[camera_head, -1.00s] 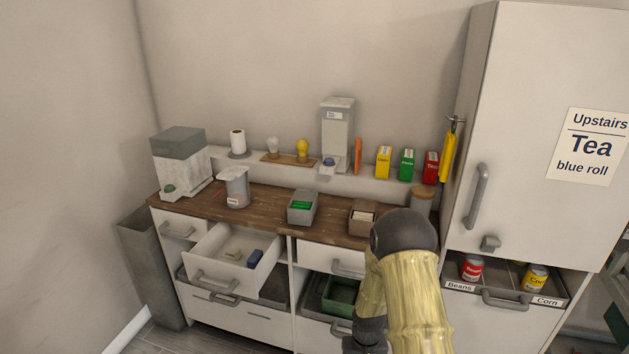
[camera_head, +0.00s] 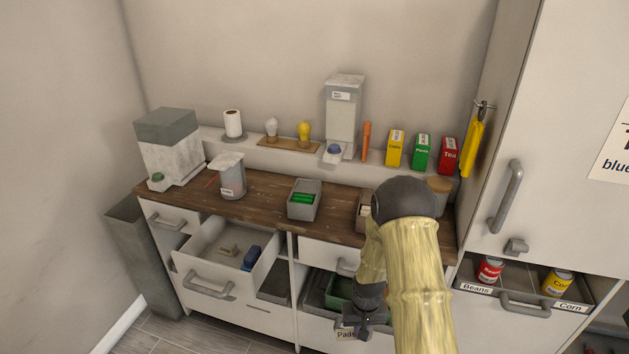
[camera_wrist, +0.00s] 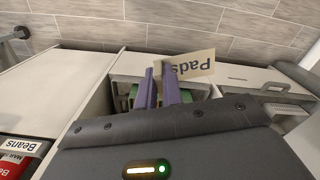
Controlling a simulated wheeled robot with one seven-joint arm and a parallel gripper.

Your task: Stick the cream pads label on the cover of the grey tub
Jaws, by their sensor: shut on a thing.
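My gripper (camera_head: 366,324) is shut on the cream Pads label (camera_head: 346,335), low in front of the open lower compartment. In the wrist view the label (camera_wrist: 186,66) sticks out beyond the purple fingertips (camera_wrist: 163,72), and its text is upside down. A grey round tub (camera_head: 232,184) with a pale cover (camera_head: 226,161) stands on the left part of the wooden counter, well away from my gripper.
An open drawer (camera_head: 210,280) juts out below the tub. Grey box (camera_head: 304,203) with green contents stands right of the tub; a dispenser (camera_head: 341,115) stands behind. A tall white cabinet (camera_head: 525,110) is at right, with a tray of cans (camera_head: 525,302) pulled out.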

